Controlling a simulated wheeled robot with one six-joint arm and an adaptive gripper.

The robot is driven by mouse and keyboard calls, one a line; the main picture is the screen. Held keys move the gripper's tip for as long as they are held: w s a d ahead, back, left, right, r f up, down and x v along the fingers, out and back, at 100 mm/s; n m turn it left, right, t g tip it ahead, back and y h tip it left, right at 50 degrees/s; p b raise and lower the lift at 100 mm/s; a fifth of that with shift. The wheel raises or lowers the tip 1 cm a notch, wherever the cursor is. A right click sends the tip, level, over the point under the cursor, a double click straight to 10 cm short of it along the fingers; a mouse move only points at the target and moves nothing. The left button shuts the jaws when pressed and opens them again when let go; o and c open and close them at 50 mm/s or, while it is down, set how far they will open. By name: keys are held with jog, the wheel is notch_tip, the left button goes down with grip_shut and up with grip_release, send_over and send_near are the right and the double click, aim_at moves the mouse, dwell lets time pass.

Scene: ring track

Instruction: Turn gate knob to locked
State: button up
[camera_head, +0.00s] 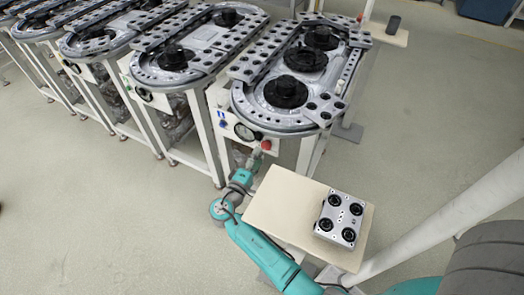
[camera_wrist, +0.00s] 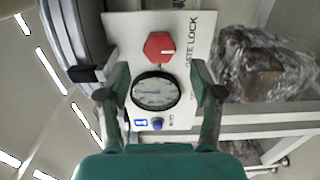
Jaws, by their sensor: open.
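The red gate knob (camera_wrist: 160,46) sits on a white panel marked "GATE LOCK" (camera_wrist: 192,42). In the wrist view it lies just beyond my fingertips, roughly centred between them. My gripper (camera_wrist: 159,68) is open and empty, with one finger on each side of the panel's round gauge (camera_wrist: 156,91). In the head view my gripper (camera_head: 257,158) is close in front of the red knob (camera_head: 266,145), at the end of the ring-track table. I cannot tell which position the knob is set to, or whether the fingers touch the panel.
A blue button (camera_wrist: 157,124) and a small blue switch (camera_wrist: 140,123) sit by the gauge. A beige side table (camera_head: 262,215) with a metal block (camera_head: 341,219) stands near my arm. A plastic-wrapped bundle (camera_wrist: 262,65) lies right of the panel. More ring-track tables stand left.

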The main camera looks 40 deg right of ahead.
jog(key=v, duration=0.7)
jog(key=shift+a, duration=0.1)
dwell(0.4)
